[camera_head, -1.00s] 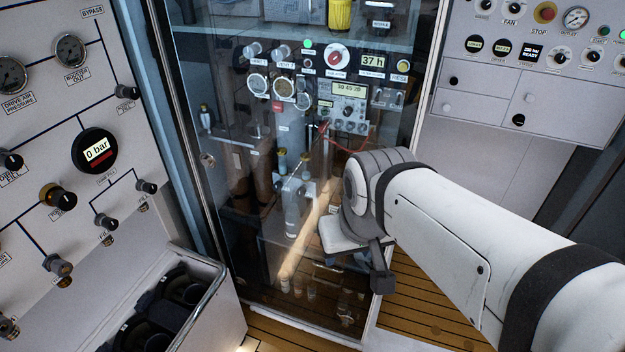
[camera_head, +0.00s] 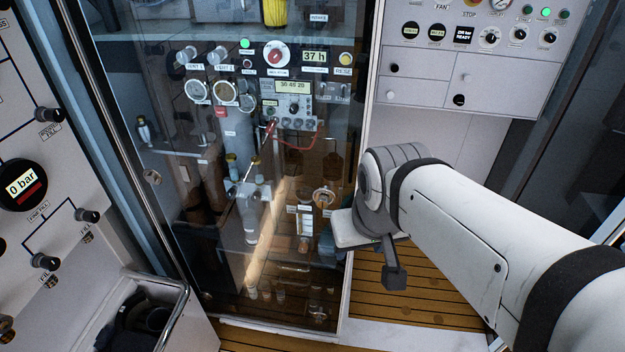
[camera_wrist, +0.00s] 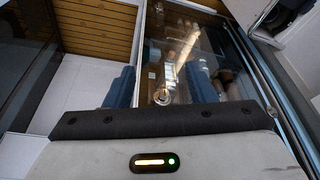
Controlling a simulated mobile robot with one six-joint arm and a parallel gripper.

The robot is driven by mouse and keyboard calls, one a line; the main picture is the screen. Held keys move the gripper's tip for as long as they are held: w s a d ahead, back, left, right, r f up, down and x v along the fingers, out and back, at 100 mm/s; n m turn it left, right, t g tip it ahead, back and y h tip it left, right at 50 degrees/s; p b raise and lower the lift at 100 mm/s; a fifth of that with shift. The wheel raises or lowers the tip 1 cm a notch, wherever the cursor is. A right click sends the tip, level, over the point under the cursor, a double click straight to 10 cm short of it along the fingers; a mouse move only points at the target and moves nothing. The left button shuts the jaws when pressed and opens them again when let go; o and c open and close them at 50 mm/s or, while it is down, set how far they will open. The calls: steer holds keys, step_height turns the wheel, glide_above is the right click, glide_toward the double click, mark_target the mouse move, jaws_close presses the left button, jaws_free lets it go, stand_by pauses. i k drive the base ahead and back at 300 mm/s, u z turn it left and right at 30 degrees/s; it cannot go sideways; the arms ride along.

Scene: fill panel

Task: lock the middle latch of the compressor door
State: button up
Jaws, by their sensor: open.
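The compressor door (camera_head: 300,240) is a glass panel in a metal frame, with gauges and pipes showing through it. A small metal fitting (camera_head: 152,177) sits at its left edge and may be a latch; I cannot tell whether it is locked. My gripper's pale body (camera_head: 352,230) is beside the door's lower right edge in the head view, its fingertips hidden. In the wrist view my gripper (camera_wrist: 160,86) is open, with two blue fingers apart and nothing held. A round metal piece (camera_wrist: 162,97) shows between them; I cannot tell whether it is the middle latch.
A gauge panel (camera_head: 45,150) stands at the left, above an open bin (camera_head: 190,320). A white control cabinet (camera_head: 470,75) is at the upper right. Wooden slatted floor (camera_head: 440,290) shows below my arm. The space below the cabinet is open.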

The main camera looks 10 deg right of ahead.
mark_target(323, 198)
steer(key=z, duration=1.2)
steer(key=k, duration=1.45)
steer(key=u, duration=1.1)
steer(key=i, duration=1)
steer(key=z, duration=0.05)
